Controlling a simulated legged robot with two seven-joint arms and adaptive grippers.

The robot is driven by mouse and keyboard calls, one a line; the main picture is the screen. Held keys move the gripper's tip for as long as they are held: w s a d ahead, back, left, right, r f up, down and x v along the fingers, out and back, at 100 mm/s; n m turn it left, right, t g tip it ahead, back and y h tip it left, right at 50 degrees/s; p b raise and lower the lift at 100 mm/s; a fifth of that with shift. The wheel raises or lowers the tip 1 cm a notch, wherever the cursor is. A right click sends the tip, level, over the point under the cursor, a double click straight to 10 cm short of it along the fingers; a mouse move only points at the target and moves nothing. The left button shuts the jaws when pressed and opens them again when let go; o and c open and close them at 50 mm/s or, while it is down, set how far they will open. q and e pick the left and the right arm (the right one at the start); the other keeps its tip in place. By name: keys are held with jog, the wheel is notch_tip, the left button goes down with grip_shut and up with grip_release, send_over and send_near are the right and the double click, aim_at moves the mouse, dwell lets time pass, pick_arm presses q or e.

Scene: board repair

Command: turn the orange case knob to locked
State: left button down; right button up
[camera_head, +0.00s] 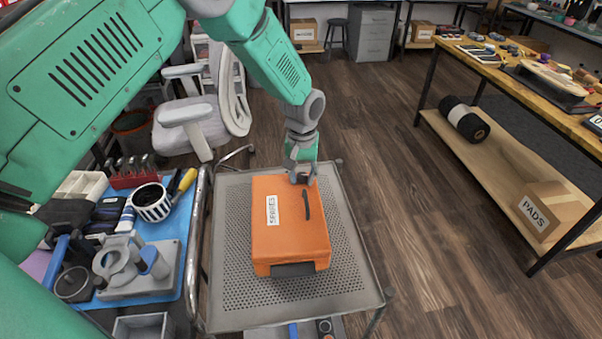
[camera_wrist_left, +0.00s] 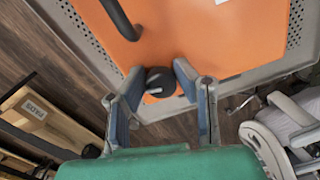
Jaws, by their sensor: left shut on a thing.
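The orange case (camera_head: 288,238), labelled SPARES, lies on a grey perforated cart top (camera_head: 345,283). It has a dark handle on its top and a black part on its near side. The left wrist view also shows the orange case (camera_wrist_left: 210,45). The dark round knob (camera_wrist_left: 160,80) is at the case's edge in that view. My left gripper (camera_head: 301,178) is at the far end of the case. In the wrist view my left gripper (camera_wrist_left: 160,82) has its blue-grey fingers on either side of the knob, shut on it. The knob's marking cannot be read. My right gripper is not in view.
Left of the cart, a blue mat (camera_head: 160,285) holds a grey fixture (camera_head: 135,268) and a striped cup (camera_head: 152,202). A white chair (camera_head: 190,125) stands behind. A wooden bench (camera_head: 520,85) with a PADS box (camera_head: 548,208) on its shelf stands right. The floor between is clear.

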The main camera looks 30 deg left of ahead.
pick_arm(q)
jog(key=m, duration=0.1)
jog(key=m+p, duration=0.1)
jog(key=m, duration=0.2)
jog(key=shift+s+f+m, duration=0.2)
jog(key=shift+s+m, duration=0.05)
jog(key=shift+m, duration=0.05)
jog(key=m+p, duration=0.1)
jog(key=m, duration=0.1)
jog(key=shift+m, duration=0.3)
jog(key=m, duration=0.3)
jog(key=shift+m+p, duration=0.3)
jog(key=shift+m, duration=2.3)
jog(key=shift+f, duration=0.1)
jog(key=c, duration=1.3)
grip_release()
jog(key=shift+w, duration=0.15)
jog(key=shift+r, duration=0.2)
